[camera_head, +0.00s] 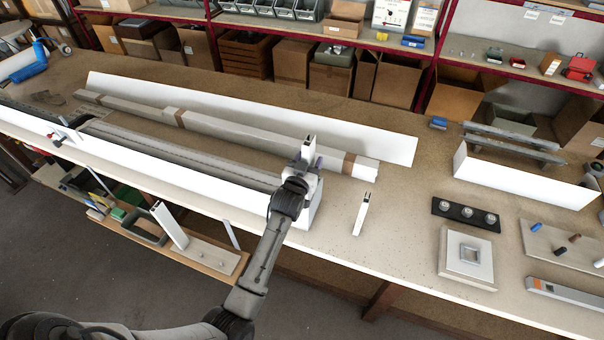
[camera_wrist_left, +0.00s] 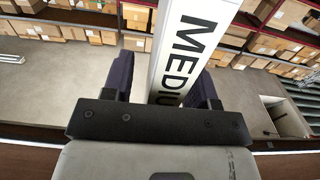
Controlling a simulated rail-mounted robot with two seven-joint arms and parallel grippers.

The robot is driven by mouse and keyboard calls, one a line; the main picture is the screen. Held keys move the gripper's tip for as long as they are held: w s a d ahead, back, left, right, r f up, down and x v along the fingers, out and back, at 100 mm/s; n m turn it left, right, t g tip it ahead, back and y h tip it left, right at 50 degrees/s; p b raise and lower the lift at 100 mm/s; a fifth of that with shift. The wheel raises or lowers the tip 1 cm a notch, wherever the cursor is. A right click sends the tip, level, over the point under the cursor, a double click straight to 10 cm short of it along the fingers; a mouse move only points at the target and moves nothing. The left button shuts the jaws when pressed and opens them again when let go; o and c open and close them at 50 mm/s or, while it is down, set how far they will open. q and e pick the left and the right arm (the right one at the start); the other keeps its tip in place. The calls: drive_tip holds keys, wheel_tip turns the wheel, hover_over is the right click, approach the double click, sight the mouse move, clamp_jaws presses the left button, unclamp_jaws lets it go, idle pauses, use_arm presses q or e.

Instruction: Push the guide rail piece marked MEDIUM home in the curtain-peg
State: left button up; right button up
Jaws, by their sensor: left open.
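The white piece marked MEDIUM (camera_wrist_left: 182,50) shows in the left wrist view, its black letters running along it and its lower end hidden behind the gripper body. My left gripper (camera_wrist_left: 163,82) is open, with one dark finger on each side of the piece. I cannot tell whether the fingers touch it. In the head view my left gripper (camera_head: 306,170) is over the right end of the long white front profile (camera_head: 190,168), with a small white upright part (camera_head: 308,146) showing above it. I cannot make out the curtain-peg. My right gripper is not in view.
A small white piece (camera_head: 361,214) lies on the bench to the right. Long grey profiles and a white panel (camera_head: 250,120) lie behind the gripper. A black tray with round parts (camera_head: 465,214) and a square white plate (camera_head: 467,256) are further right. Shelves with boxes line the back.

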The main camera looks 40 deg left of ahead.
use_arm(q)
drive_tip(key=b+v, duration=0.1)
drive_tip(key=v, duration=1.2)
drive_tip(key=shift+s+b, duration=0.2)
drive_tip(key=shift+b, duration=0.2)
